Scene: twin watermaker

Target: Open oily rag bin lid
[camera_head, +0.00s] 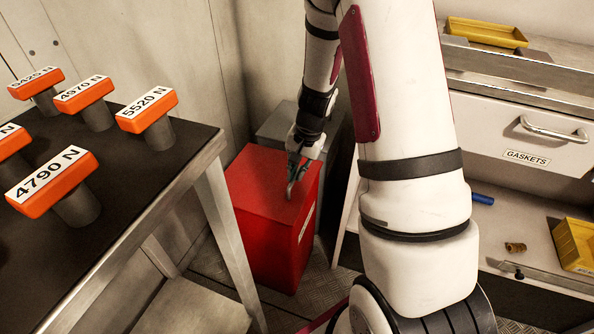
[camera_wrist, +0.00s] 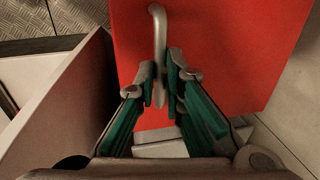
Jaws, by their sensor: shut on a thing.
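The oily rag bin is a red box (camera_head: 265,222) on the floor between the bench and the drawer cabinet. Its red lid (camera_head: 262,178) looks closed and flat in the head view, and it fills much of the wrist view (camera_wrist: 225,45). A grey bar handle (camera_wrist: 158,30) stands on the lid. My gripper (camera_head: 291,182) is above the lid at the handle. In the wrist view my gripper (camera_wrist: 169,75) has its fingers shut on the near end of the handle. The bin's inside is hidden.
A bench (camera_head: 150,190) with several orange-topped weights stands at left. A grey bin (camera_head: 280,128) stands behind the red one. At right are a GASKETS drawer (camera_head: 525,140), a shelf and a yellow tray (camera_head: 577,245). My arm hides part of the cabinet.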

